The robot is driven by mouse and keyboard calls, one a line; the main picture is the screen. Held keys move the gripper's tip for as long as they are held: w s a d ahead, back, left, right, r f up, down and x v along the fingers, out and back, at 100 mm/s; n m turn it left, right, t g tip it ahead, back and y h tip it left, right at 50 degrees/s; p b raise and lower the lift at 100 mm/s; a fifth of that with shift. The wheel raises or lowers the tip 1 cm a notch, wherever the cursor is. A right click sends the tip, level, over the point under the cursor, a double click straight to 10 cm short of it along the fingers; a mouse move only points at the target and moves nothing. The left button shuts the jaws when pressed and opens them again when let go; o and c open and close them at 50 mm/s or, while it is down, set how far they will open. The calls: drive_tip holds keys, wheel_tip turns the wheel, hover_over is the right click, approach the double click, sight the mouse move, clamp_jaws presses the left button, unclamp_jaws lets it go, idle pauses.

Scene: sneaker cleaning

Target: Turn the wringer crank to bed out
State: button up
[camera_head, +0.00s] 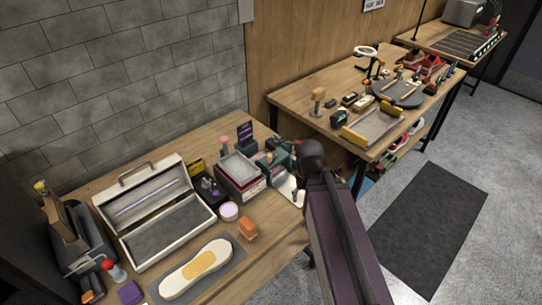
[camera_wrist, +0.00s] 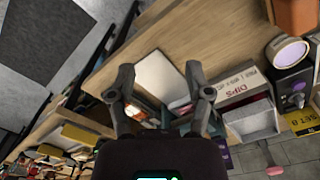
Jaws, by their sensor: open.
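My gripper (camera_wrist: 160,74) is open in the wrist view, its two dark fingers apart with nothing gripped. A white flat plate (camera_wrist: 163,78) shows beyond and between the fingers, at the table edge; it also shows in the head view (camera_head: 286,186). A dark teal device (camera_head: 273,158), possibly the wringer, stands behind the plate in the head view, beside the dark end of my arm. In the wrist view my gripper hides much of that area. I cannot make out the crank or the bed's position.
A box marked DIPS (camera_wrist: 243,100) with a grey top stands beside the plate. An orange block (camera_head: 247,228), a lidded jar (camera_head: 229,211), an insole-like piece (camera_head: 197,268) and an open metal case (camera_head: 122,226) are on the same table. Another cluttered table (camera_head: 290,98) stands behind right.

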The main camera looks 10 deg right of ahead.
drive_tip(key=w+a+r+n+p, duration=0.3)
drive_tip(key=w+r+n+p, duration=0.3)
drive_tip(key=w+n, duration=0.3)
wheel_tip(320, 180, up, 7)
drive_tip(key=n+p, duration=0.7)
drive_tip(key=n, duration=0.2)
hover_over(269, 154)
drive_tip(key=shift+f, duration=0.15)
drive_tip(key=shift+d+f+b, duration=0.1)
drive_tip(key=shift+f+b, duration=0.1)
drive_tip(key=shift+b, duration=0.15)
wheel_tip(269, 154, down, 14)
drive_tip(key=b, duration=1.3)
drive_tip(key=shift+r, duration=0.25)
drive_tip(key=shift+c, duration=0.3)
clamp_jaws()
